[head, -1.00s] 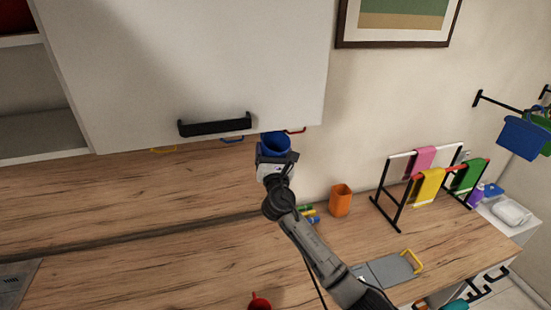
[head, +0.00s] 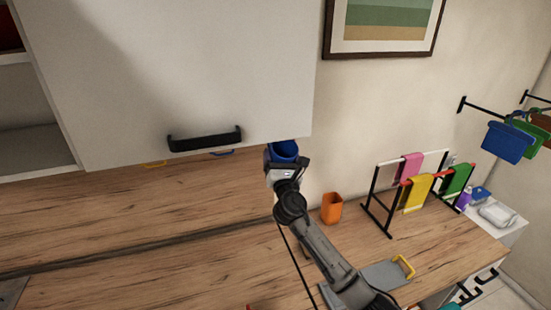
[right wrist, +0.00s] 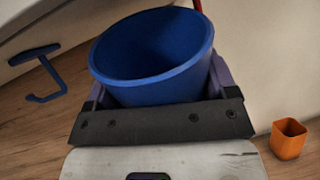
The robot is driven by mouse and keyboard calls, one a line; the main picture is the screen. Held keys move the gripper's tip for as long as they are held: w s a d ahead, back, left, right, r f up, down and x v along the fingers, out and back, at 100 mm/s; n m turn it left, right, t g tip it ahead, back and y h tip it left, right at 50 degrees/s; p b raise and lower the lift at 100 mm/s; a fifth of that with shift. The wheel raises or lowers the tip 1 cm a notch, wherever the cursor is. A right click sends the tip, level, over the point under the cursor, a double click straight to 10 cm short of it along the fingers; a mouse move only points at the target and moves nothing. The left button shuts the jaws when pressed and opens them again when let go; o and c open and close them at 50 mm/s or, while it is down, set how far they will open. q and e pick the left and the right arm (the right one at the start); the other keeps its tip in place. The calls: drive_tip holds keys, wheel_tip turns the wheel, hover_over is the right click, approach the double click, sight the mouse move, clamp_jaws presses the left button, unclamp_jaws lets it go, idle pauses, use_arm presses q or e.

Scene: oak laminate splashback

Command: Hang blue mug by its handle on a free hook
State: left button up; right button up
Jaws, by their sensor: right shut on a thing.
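The blue mug (head: 284,151) is held in my right gripper (head: 286,167), just below the front edge of the white wall cabinet. In the right wrist view the blue mug (right wrist: 152,57) is between the fingers, its open rim facing the camera; its handle is hidden. Under the cabinet are a yellow hook (head: 155,164) and a blue hook (head: 222,153), both bare. The blue hook also shows left of the mug in the right wrist view (right wrist: 44,75). A bit of a red hook (right wrist: 197,5) shows behind the mug's rim; contact cannot be told. My left gripper is out of view.
An orange cup (head: 332,208) and a towel rack (head: 381,205) stand on the counter to the right. A grey board (head: 385,274) with a yellow handle lies near my right arm.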

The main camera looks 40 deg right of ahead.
drive_tip(key=shift+s+d, duration=0.2)
drive_tip(key=shift+d, duration=0.3)
drive_tip(key=shift+s+d+f+b, duration=0.15)
drive_tip(key=shift+d+f, duration=0.05)
drive_tip(key=shift+d, duration=0.25)
drive_tip(key=shift+s+d+f+b, duration=0.15)
drive_tip(key=shift+s+d, duration=0.05)
drive_tip(key=shift+d, duration=0.3)
drive_tip(key=shift+s+d+f+b, duration=0.15)
drive_tip(key=shift+d+f, duration=0.05)
drive_tip(key=shift+d, duration=0.25)
drive_tip(key=shift+d+f, duration=0.1)
drive_tip(key=shift+f, duration=0.35)
drive_tip(key=shift+s+b, duration=0.1)
drive_tip(key=shift+b, duration=0.25)
drive_tip(key=o, duration=1)
drive_tip(key=shift+f, duration=0.15)
